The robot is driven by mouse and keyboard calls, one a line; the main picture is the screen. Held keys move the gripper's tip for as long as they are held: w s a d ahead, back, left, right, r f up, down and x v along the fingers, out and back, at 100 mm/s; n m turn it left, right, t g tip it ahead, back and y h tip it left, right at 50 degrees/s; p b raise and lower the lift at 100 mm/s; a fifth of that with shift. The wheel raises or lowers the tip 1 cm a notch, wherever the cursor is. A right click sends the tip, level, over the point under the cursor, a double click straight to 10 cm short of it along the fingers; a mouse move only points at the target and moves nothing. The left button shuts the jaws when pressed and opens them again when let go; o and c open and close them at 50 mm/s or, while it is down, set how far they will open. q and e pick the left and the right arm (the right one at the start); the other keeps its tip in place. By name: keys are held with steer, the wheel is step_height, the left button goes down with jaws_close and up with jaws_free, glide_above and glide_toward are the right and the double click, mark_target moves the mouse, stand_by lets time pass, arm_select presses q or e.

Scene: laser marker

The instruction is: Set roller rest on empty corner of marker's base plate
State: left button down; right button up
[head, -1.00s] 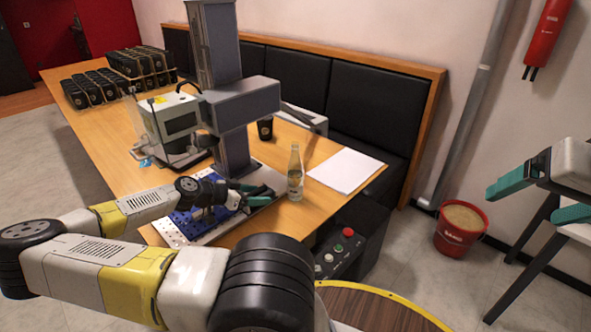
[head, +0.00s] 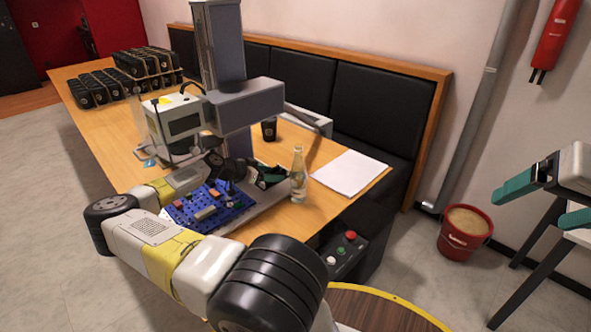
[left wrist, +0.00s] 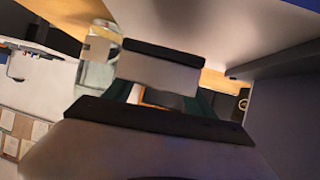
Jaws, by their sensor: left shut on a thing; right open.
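The laser marker's grey column (head: 222,50) rises from the table, and its pale base plate (head: 262,212) shows in front of the column. My left gripper (head: 268,176) is low over the plate, close beside the column and left of the glass bottle. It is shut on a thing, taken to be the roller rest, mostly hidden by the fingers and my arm. In the left wrist view the teal fingers (left wrist: 160,98) show partly behind grey and black parts; I cannot tell whether the held thing touches the plate. My right gripper (head: 530,198) is open and empty, far right.
A blue board with small parts (head: 212,204) lies at the plate's left. The glass bottle (head: 298,180) stands close right of my left gripper. A black cup (head: 269,130), white paper (head: 346,172) and a control box (head: 345,250) are nearby.

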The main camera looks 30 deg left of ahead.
arm_select(q)
steer(key=shift+f, duration=1.7)
steer(key=shift+c, duration=1.4)
jaws_free()
steer(key=v, duration=0.7)
steer(key=shift+s+a+r, duration=0.1)
steer(key=shift+s, duration=0.1)
